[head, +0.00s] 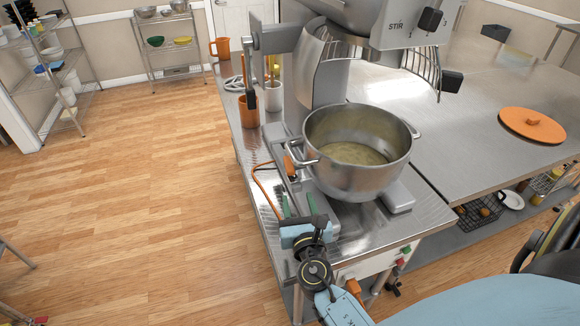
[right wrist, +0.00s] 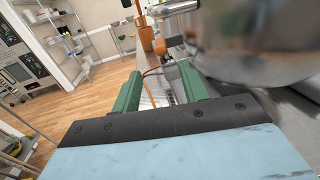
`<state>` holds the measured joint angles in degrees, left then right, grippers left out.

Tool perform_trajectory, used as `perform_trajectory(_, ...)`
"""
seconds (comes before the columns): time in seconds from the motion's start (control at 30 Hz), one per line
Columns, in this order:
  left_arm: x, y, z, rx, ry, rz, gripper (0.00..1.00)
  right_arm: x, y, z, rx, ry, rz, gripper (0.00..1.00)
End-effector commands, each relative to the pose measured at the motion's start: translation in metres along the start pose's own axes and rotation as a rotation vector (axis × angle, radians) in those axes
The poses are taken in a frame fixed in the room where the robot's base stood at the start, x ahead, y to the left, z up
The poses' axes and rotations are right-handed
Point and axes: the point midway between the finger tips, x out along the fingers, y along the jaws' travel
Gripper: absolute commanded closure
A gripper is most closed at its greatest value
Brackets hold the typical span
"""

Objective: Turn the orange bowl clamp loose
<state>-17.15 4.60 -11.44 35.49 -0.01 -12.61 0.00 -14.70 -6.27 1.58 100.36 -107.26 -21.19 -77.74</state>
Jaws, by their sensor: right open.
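The steel mixer bowl (head: 358,150) sits under the stand mixer (head: 320,75) on the steel counter. A small orange part, which looks like the bowl clamp (head: 291,158), shows at the bowl's left side by its handle. In the right wrist view the orange clamp (right wrist: 160,46) appears ahead, just beyond the fingertips and left of the blurred bowl (right wrist: 245,40). My right gripper (head: 299,201) is open and empty, low at the counter's front left, short of the clamp. Its green fingers also show in the wrist view (right wrist: 160,70). My left gripper is out of view.
An orange cable (head: 262,185) runs along the counter's left edge. An orange lid (head: 532,125) lies on the right table.

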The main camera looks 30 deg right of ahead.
Motion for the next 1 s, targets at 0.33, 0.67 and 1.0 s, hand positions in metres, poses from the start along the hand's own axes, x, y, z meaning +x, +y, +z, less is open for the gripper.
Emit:
perform_trajectory(0.33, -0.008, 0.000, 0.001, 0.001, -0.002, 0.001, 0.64, 0.065, 0.000, 0.003, 0.000, -0.004, -0.001, 0.56)
perform_trajectory(0.67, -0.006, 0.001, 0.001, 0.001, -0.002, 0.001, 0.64, 0.118, -0.001, 0.001, 0.001, -0.001, -0.002, 0.56)
perform_trajectory(1.0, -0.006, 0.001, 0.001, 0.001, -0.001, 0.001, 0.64, 0.129, -0.001, 0.001, 0.002, 0.000, -0.002, 0.56)
